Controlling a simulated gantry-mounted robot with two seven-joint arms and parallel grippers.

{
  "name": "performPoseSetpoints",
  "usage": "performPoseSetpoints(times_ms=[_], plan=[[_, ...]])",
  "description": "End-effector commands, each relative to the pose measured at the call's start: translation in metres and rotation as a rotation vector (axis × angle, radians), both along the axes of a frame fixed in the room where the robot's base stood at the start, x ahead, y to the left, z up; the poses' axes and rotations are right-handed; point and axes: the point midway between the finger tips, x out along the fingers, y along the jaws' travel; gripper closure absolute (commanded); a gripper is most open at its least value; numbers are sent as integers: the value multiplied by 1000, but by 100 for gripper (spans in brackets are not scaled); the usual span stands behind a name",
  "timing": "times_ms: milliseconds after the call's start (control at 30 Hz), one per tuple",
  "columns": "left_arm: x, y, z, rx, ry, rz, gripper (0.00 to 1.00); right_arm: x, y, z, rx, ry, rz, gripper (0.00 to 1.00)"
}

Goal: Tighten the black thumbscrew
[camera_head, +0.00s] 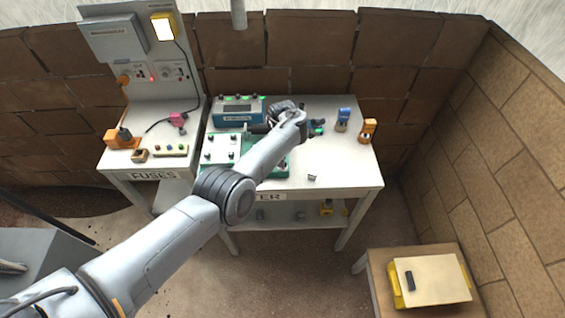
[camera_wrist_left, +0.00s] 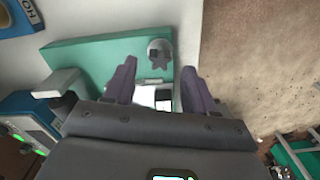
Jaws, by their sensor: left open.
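A dark star-shaped knob (camera_wrist_left: 160,61), which looks like the black thumbscrew, sits on a pale round disc at the edge of a green block (camera_wrist_left: 95,58) in the left wrist view. My left gripper (camera_wrist_left: 158,68) is open, with one finger on each side of the knob's line. The knob shows between the fingertips; I cannot tell how far beyond them it lies, and no contact is visible. In the head view my left arm reaches over the bench and hides most of the green fixture (camera_head: 279,168). My right gripper is not in view.
The workbench (camera_head: 345,170) carries a blue instrument (camera_head: 238,112), a white panel with dark knobs (camera_head: 222,148), and blue (camera_head: 343,119) and orange (camera_head: 367,130) items at right. A fuse table (camera_head: 118,160) adjoins at left. The bench's front right is mostly clear.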

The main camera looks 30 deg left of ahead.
Motion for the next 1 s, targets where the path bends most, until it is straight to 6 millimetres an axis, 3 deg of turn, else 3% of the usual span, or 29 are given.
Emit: performPoseSetpoints(times_ms=[600, 1000], plan=[[0, 0, -32, 1, -1, 1, 45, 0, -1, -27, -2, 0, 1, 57], [0, 0, -35, 0, -1, 0, 45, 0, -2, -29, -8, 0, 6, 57]])
